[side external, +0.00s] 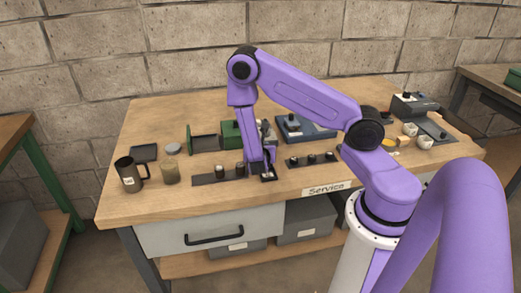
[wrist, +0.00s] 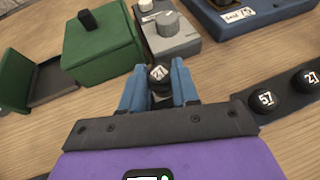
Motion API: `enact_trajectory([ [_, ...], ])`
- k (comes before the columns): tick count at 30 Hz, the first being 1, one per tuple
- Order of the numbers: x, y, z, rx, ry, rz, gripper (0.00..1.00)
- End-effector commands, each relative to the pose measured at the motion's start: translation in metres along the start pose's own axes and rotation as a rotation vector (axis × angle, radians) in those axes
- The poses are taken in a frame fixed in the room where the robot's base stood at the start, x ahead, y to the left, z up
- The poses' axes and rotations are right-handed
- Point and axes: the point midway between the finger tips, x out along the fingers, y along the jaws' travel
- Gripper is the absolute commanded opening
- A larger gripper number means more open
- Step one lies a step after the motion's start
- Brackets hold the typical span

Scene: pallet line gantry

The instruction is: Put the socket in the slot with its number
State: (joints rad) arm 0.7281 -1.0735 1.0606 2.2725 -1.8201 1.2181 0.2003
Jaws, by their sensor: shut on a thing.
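My gripper (wrist: 158,82) is shut on a black socket (wrist: 159,73) with a white number label on top; the digits are tilted and I cannot read them surely. In the side view my gripper (side external: 268,174) points down low over the bench, at the right end of a dark strip (side external: 203,180) carrying dark sockets (side external: 220,171). I cannot tell whether the held socket touches anything below.
A green box (wrist: 100,40) and a grey unit with a knob (wrist: 172,35) stand just beyond my gripper. A blue unit (side external: 303,129) is behind the right strip. A dark mug (side external: 129,174) and a jar (side external: 170,172) stand at left. The bench front (side external: 300,188) is mostly clear.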

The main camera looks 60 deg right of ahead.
Motion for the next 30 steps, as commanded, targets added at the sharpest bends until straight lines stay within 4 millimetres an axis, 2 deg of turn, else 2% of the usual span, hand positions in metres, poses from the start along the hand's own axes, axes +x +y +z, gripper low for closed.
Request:
enact_trajectory([
  [4, 0.0032, -0.0003, -0.0086, -0.001, -0.001, 0.001, 0.0],
  [16, 0.0045, -0.0001, -0.0115, 0.001, -0.001, 0.001, 0.0],
  [17, 0.0045, 0.0, -0.0115, 0.001, -0.001, 0.001, 0.36],
  [18, 0.0044, 0.0, -0.0113, 0.001, -0.001, 0.001, 0.49],
  [19, 0.0044, 0.0, -0.0113, 0.001, -0.001, 0.001, 0.55],
  [30, 0.0032, -0.0001, -0.0088, 0.001, -0.001, 0.001, 0.55],
])
